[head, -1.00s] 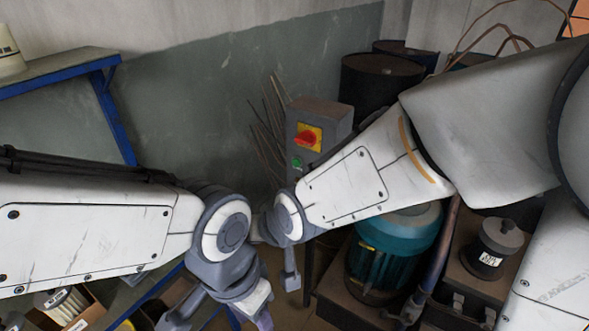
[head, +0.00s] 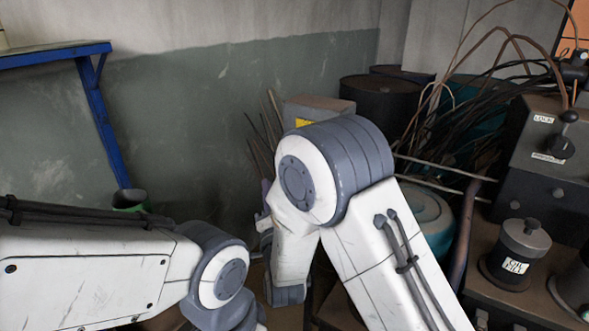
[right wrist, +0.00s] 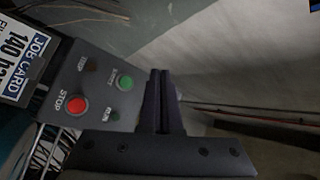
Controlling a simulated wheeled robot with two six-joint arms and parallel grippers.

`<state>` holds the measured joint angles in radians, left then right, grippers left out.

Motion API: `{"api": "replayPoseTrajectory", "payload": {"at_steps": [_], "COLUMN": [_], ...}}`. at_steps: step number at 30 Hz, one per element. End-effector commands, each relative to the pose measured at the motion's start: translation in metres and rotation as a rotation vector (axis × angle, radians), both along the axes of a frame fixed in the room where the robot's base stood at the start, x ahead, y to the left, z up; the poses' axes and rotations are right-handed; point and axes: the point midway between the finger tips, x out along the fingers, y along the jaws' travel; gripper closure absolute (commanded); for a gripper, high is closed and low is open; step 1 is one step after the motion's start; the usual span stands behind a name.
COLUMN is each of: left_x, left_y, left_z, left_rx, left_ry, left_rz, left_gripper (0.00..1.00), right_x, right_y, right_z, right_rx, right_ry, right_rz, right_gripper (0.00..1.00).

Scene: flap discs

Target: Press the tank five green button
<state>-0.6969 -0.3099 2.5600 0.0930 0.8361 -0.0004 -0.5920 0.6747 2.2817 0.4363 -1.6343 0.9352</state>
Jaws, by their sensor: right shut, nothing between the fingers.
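In the right wrist view a dark control panel (right wrist: 98,72) carries a green button (right wrist: 126,84) marked START, a red STOP button (right wrist: 76,105), a small green RUN light (right wrist: 116,115) and a dim TRIP lamp (right wrist: 92,65). No tank number is legible on it. My right gripper (right wrist: 160,76) is shut and empty, its fingertips just right of the green button; contact does not show. In the head view the right gripper (head: 265,193) is a small purple-grey piece, left of my arm. My left gripper is out of view.
A grey box (head: 312,108) is mostly hidden behind my right arm in the head view. Dark drums (head: 378,103) and cables stand behind. A machine with a knob (head: 560,147) is at right, and a blue shelf (head: 50,56) at left. A job card (right wrist: 22,58) adjoins the panel.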

Motion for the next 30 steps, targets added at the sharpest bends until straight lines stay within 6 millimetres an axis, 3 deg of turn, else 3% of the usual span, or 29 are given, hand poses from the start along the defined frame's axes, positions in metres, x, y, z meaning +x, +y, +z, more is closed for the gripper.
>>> {"api": "replayPoseTrajectory", "payload": {"at_steps": [8,21,30], "left_x": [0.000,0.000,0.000], "left_y": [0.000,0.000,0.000], "left_z": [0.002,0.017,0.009], "left_rx": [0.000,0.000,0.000], "left_ry": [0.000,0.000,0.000], "left_rz": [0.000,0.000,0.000], "left_gripper": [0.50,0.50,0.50], "right_x": [0.004,0.049,0.069], "right_y": [-0.002,-0.037,-0.050], "right_z": [0.001,0.001,0.000], "right_rx": [-0.001,-0.002,-0.001], "right_ry": [0.002,0.003,0.001], "right_rz": [-0.001,-0.003,0.000], "right_gripper": [1.00,1.00,1.00]}}
